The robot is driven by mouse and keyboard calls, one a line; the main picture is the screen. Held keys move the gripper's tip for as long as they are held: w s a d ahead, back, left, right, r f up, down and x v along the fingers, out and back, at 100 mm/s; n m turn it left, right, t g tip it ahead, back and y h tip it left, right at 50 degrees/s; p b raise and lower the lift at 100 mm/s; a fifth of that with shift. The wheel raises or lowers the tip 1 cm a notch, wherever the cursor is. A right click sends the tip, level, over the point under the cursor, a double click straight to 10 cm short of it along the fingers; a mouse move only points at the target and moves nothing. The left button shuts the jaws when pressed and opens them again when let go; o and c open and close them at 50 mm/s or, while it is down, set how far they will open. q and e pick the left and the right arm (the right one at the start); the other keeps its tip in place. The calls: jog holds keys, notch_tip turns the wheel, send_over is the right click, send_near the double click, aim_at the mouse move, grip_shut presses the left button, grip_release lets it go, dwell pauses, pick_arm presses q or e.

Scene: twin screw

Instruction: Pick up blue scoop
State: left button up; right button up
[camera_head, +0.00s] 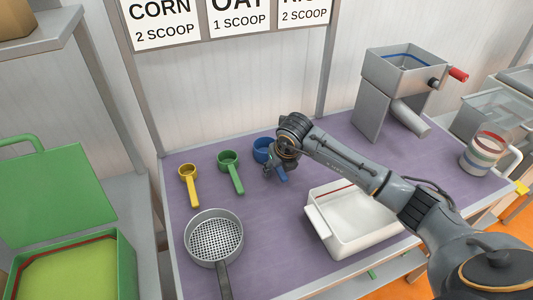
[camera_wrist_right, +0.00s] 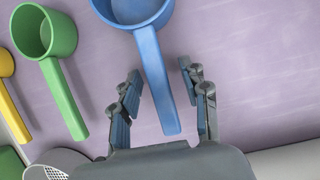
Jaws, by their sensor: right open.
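The blue scoop (camera_head: 263,148) lies on the purple tabletop, partly hidden behind my right gripper (camera_head: 274,170) in the head view. In the right wrist view the blue scoop (camera_wrist_right: 152,60) has its cup at the top and its handle pointing down between the fingers. My right gripper (camera_wrist_right: 158,95) is open, with one finger on each side of the handle. A gap shows between each finger and the handle. My left gripper is not in view.
A green scoop (camera_head: 230,165) and a yellow scoop (camera_head: 189,180) lie to the left. A sieve (camera_head: 214,238) is in front of them. A white tray (camera_head: 352,226) stands to the right, under my forearm. A grey mill (camera_head: 400,80) stands at the back right.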

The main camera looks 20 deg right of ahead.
jog(key=shift+f, duration=0.2)
dwell(0.4)
grip_shut()
